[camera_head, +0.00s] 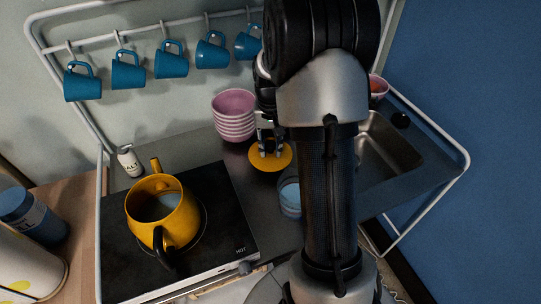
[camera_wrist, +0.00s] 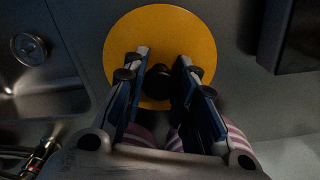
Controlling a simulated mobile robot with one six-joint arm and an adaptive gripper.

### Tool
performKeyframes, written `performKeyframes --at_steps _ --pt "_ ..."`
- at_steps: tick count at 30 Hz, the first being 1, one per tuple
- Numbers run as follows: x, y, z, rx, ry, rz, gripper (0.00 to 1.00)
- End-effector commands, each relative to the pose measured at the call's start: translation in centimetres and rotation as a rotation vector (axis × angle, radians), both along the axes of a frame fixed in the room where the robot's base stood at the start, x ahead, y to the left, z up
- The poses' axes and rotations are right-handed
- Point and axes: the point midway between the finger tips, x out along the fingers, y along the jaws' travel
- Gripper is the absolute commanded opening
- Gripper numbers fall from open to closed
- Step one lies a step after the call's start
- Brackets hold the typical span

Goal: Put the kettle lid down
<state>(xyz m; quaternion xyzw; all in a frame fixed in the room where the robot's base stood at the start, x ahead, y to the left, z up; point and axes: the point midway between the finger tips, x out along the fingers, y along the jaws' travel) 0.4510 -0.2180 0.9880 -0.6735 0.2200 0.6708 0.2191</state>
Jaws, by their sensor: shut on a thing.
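The yellow kettle lid (camera_head: 271,156) is a flat disc over the steel counter, right of the hot plate and in front of the pink bowls. My gripper (camera_head: 267,150) is above it, shut on its dark knob. In the wrist view the lid (camera_wrist: 160,35) lies level below the fingers, and my gripper (camera_wrist: 177,80) closes around the black knob (camera_wrist: 186,82). I cannot tell whether the lid touches the counter. The yellow kettle (camera_head: 165,212) stands uncovered on the black hot plate (camera_head: 222,195).
Striped pink bowls (camera_head: 234,118) are stacked just behind the lid. The sink (camera_head: 388,148) is at right. A salt shaker (camera_head: 129,160) is behind the kettle. Blue mugs (camera_head: 170,60) hang on a rail above.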

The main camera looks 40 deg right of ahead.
Motion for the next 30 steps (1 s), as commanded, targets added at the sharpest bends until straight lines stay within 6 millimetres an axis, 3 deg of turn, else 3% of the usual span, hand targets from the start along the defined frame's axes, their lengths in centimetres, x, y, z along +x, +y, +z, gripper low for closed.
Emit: performKeyframes --at_steps 3,6,17,18,27,30 --pt "-0.1 0.1 -2.5 0.002 0.005 0.000 0.01" --pt "-0.1 0.1 -3.7 0.002 0.004 0.000 0.01" --pt "-0.1 0.0 -3.9 0.001 0.002 0.000 0.01" --pt "-0.1 0.0 -3.9 0.001 0.002 0.000 0.26" --pt "-0.1 0.0 -3.9 0.001 0.002 0.000 0.46" --pt "-0.1 0.0 -3.9 0.001 0.002 0.000 0.46"
